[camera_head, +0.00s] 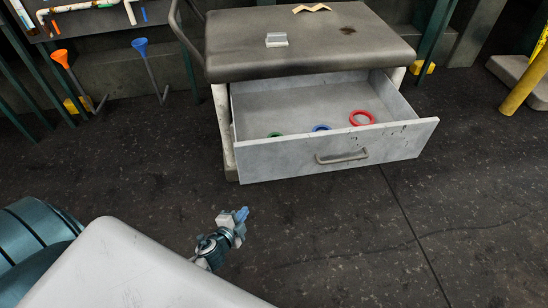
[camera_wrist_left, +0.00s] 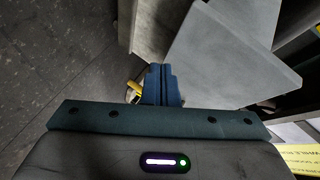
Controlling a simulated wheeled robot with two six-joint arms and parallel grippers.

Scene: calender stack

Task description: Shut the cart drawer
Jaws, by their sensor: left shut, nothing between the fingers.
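The cart (camera_head: 300,45) has a dark top and stands at the upper middle of the head view. Its grey drawer (camera_head: 280,160) is pulled well out toward me, with a bar handle (camera_head: 342,157) on the front. A red ring (camera_head: 362,118), a blue ring (camera_head: 321,127) and a green ring (camera_head: 275,134) lie in the drawer. My left gripper (camera_head: 241,215) is shut and empty, in front of and below the drawer's left end, apart from it. In the left wrist view its blue fingers (camera_wrist_left: 161,85) are together, with grey panels beyond. My right gripper is not in view.
A small light block (camera_head: 277,40) and a wooden piece (camera_head: 312,8) lie on the cart top. Orange (camera_head: 61,60) and blue (camera_head: 140,44) funnel-like items stand at left. A yellow post (camera_head: 525,78) rises at right. Floor before the drawer is clear.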

